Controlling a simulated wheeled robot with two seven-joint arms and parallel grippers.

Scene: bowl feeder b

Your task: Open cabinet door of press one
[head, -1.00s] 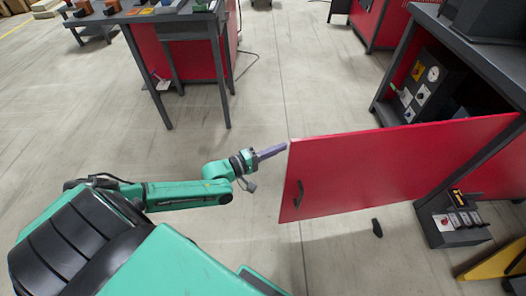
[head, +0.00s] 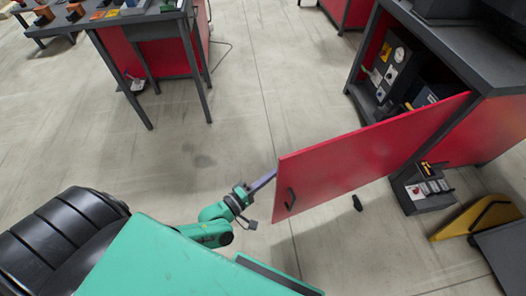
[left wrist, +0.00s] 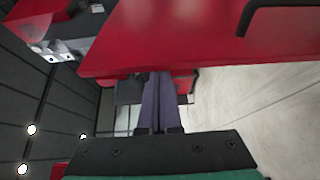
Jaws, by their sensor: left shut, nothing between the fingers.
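The red cabinet door (head: 365,152) stands wide open, swung out from the dark press cabinet (head: 480,60) on the right. In the left wrist view the shut fingers (left wrist: 160,100) point toward and under the red door panel (left wrist: 190,40), with the handle (left wrist: 270,12) at upper right. I cannot tell whether the fingers touch the door. My right gripper is not in view.
Inside the cabinet is a dark panel with gauges (head: 393,65). A small switch box (head: 425,190) stands below the door's hinge side. A yellow piece (head: 475,215) is at right. A workbench (head: 150,20) stands at upper left. Open floor (head: 235,110) lies between.

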